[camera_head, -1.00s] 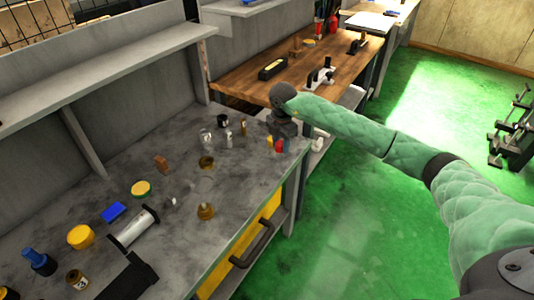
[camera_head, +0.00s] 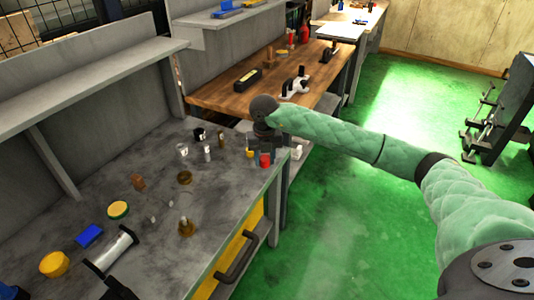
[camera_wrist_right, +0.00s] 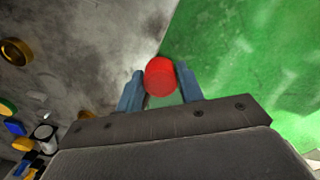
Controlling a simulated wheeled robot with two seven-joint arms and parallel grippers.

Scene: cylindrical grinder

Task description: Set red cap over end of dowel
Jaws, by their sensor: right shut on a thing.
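The red cap (camera_head: 265,160) is at the right edge of the grey bench (camera_head: 150,255), below my right gripper (camera_head: 264,150). In the right wrist view the red cap (camera_wrist_right: 160,77) sits between the two blue-grey fingers (camera_wrist_right: 160,92), which are shut on it. How far it is above the bench top is unclear. A slim brown upright piece (camera_head: 221,140) stands left of the gripper, and a brass-coloured piece with an upright stub (camera_head: 186,227) stands nearer the front. I cannot tell which piece is the dowel.
A small yellow piece (camera_head: 249,152) is close beside the gripper. Several small parts, a round yellow-green tin (camera_head: 118,210), a blue block (camera_head: 89,235) and a metal cylinder (camera_head: 113,248) lie to the left. A wooden bench (camera_head: 225,95) is behind. Green floor lies right.

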